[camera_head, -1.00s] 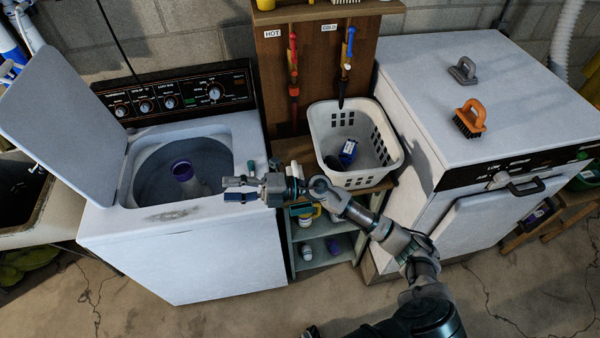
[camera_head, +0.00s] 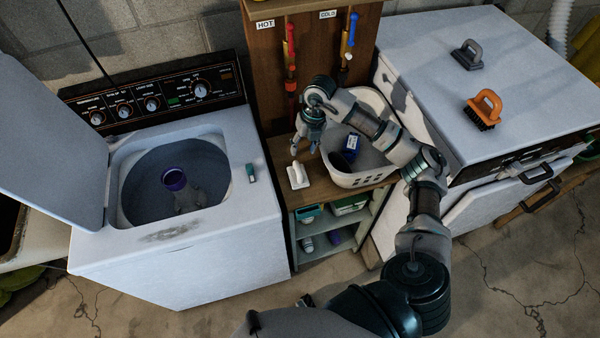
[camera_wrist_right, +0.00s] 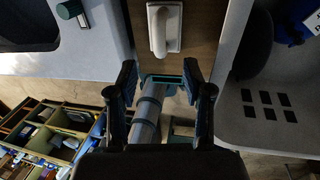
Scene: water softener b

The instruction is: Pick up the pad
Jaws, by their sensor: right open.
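A white pad with a raised handle (camera_head: 298,176) lies on the wooden shelf between the washer and the dryer. In the right wrist view the pad (camera_wrist_right: 165,28) is at the top centre, ahead of the fingertips and apart from them. My right gripper (camera_head: 306,147) hangs just above and behind the pad, pointing down, with nothing held. Its two fingers are spread apart in the right wrist view (camera_wrist_right: 160,75). A grey handled pad (camera_head: 467,54) lies on the dryer top, far from the gripper. My left gripper is not in view.
A white laundry basket (camera_head: 355,177) with a blue item stands right of the pad, close to my right arm. The open washer (camera_head: 180,260) is at the left, with a small teal item (camera_head: 250,173) on its edge. An orange brush (camera_head: 484,108) lies on the dryer (camera_head: 430,75).

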